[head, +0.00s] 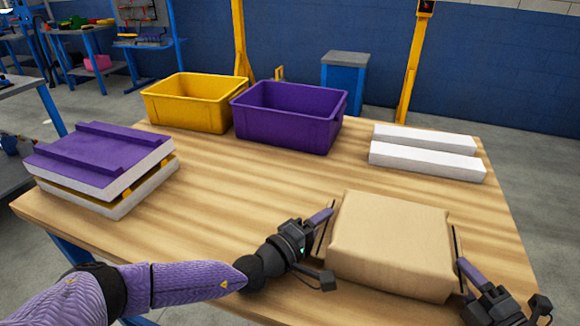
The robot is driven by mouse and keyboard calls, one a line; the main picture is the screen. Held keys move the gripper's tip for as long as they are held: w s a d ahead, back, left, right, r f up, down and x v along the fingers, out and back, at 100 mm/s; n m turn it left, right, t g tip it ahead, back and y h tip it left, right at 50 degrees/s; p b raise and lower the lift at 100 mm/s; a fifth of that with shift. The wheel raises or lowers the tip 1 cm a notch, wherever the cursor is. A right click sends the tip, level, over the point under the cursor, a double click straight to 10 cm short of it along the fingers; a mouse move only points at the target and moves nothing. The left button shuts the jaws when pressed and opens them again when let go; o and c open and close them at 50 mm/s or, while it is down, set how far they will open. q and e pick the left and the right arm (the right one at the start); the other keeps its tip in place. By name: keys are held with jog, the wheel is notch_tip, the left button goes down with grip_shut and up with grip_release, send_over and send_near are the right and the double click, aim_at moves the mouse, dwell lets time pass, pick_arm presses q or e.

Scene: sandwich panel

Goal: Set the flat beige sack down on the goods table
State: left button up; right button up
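The flat beige sack (390,245) lies level at the front right of the wooden goods table (230,190). My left gripper (321,225) is at the sack's left side and my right gripper (463,258) is at its right side, so the sack is between them. Both grippers are at or very near the sack's sides; contact is not clear. Whether their fingers are open or shut cannot be made out. The sack's underside is hidden, so I cannot tell whether it rests on the table or is held just above it.
A yellow crate (188,118) and a purple crate (285,135) stand at the table's back. Two white blocks (425,160) lie back right. A stack of purple, white and yellow panels (100,160) sits at the left. The table's middle is clear.

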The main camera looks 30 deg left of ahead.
pick_arm(q)
jog(key=shift+s, duration=0.1)
pick_arm(e)
jog(key=shift+d, duration=0.1)
pick_arm(q)
jog(key=v, duration=1.1)
jog(key=shift+f, duration=0.1)
jog(key=shift+s+a, duration=0.15)
jog(key=shift+s, duration=0.15)
pick_arm(e)
jog(key=shift+d, duration=0.1)
jog(key=v, duration=1.2)
jog(key=shift+s, duration=0.1)
pick_arm(q)
jog(key=shift+s, duration=0.1)
